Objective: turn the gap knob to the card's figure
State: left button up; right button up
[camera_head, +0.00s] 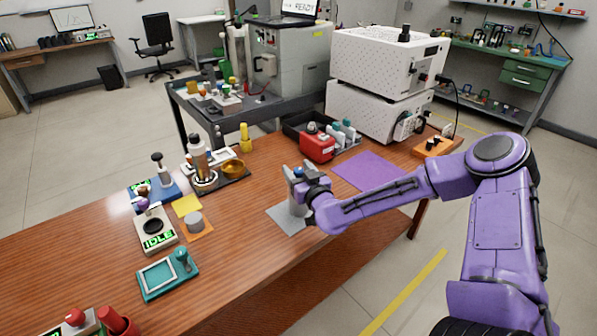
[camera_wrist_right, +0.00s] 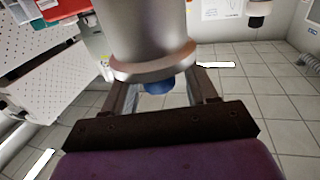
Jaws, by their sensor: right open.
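A grey metal body (camera_head: 296,208) stands on a grey mat (camera_head: 279,217) near the table's middle, with a blue part (camera_head: 298,172) at its top. Which part is the gap knob I cannot tell for sure. My right gripper (camera_head: 303,178) is open at this top, its fingers beside the blue part. In the right wrist view the grey flanged body (camera_wrist_right: 150,60) fills the upper middle. The blue part (camera_wrist_right: 158,84) shows below its flange, between the fingers of my right gripper (camera_wrist_right: 163,85). Contact is unclear. No card with a legible figure shows. My left gripper is out of view.
A red device (camera_head: 318,147) and a purple mat (camera_head: 370,170) lie behind the gripper. White boxes (camera_head: 385,65) stand at the back. A scale reading IDLE (camera_head: 157,236), a yellow square (camera_head: 187,205) and a teal tray (camera_head: 166,275) are at left. The front middle of the table is clear.

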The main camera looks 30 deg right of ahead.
jog(key=c, duration=0.9)
jog(key=shift+c, duration=0.2)
jog(key=shift+m+h, duration=0.4)
jog(key=shift+h, duration=0.2)
jog(key=shift+m+g+h+b, duration=0.35)
jog(key=shift+m+h, duration=0.15)
jog(key=shift+h, duration=0.3)
jog(key=m+g+h, duration=0.1)
jog(key=m+h, duration=0.1)
jog(key=h, duration=0.1)
jog(key=shift+a+g+h+b, duration=0.1)
jog(key=shift+g+h+b, duration=0.2)
jog(key=shift+g, duration=0.05)
jog(key=m+g+h, duration=0.2)
jog(key=m+h, duration=0.1)
jog(key=shift+r, duration=0.1)
jog(key=shift+m+g+h, duration=1.8)
jog(key=shift+m+g, duration=0.1)
jog(key=shift+g, duration=0.9)
